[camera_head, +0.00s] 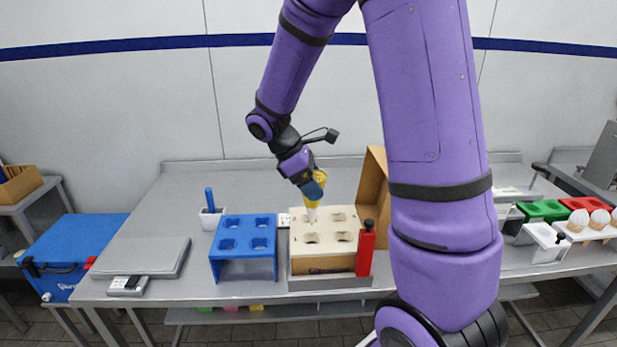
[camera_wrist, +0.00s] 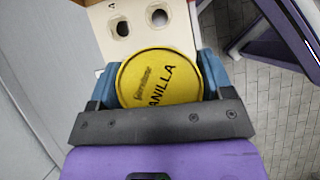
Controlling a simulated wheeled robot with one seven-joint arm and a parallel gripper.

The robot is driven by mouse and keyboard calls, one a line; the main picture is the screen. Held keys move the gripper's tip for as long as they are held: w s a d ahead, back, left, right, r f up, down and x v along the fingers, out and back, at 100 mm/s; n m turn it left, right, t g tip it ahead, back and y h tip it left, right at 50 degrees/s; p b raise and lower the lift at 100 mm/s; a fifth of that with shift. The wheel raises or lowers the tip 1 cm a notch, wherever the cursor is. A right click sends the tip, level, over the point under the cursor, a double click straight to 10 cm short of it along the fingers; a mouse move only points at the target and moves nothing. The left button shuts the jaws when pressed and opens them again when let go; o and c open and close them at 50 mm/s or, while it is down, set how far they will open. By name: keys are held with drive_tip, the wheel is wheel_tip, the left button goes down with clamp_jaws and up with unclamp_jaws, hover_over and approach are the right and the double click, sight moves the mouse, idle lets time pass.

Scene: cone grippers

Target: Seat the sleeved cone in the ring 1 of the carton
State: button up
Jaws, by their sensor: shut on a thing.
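The sleeved cone has a yellow lid marked "VANILLA" (camera_wrist: 160,78) and a pale pointed lower end (camera_head: 311,213). My gripper (camera_head: 315,187) is shut on it near the lid, with a blue finger on each side in the wrist view (camera_wrist: 158,85). The cone hangs point down, slightly tilted, over the back left of the carton (camera_head: 325,264). The carton's cream top has several ring holes. The tip overlaps the back left hole in the head view; I cannot tell whether it is inside. Two free holes show in the wrist view (camera_wrist: 122,28). No ring number is readable.
A blue holder with several holes (camera_head: 243,236) stands left of the carton. The carton's brown flap (camera_head: 374,180) stands up at its back right. A red upright object (camera_head: 366,248) is at its front right corner. A scale (camera_head: 127,285) lies left.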

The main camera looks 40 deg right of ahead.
sight(313, 211)
drive_tip(key=shift+f, duration=6.3)
drive_tip(key=o, duration=1)
drive_tip(key=shift+r, duration=0.1)
drive_tip(key=v, duration=1)
drive_tip(key=shift+w+a+r, duration=0.1)
drive_tip(key=shift+r, duration=0.2)
